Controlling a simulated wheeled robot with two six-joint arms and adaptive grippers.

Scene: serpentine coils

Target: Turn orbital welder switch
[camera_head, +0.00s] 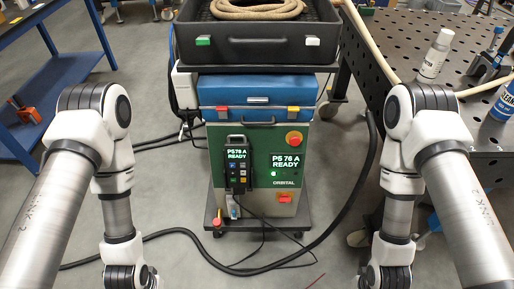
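The orbital welder (258,150) is a green and silver box marked ORBITAL, standing on a dark wheeled cart in the middle. A red switch (284,198) sits low on the right of its front. A round red knob on a yellow ring (294,139) is at the upper right. The lit display (286,160) shows green text ending in READY, with a small lit spot below it. A handheld pendant (237,165) with a similar display hangs on the front left. My two arms come down on either side of the welder and leave the bottom edge; neither gripper shows.
A blue case (257,91) and a black tray (320,42) with a coiled hose are stacked above the welder. A perforated dark table (400,50) with bottles stands right, a blue shelf (75,72) left. Black cables (190,232) lie on the floor around the cart.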

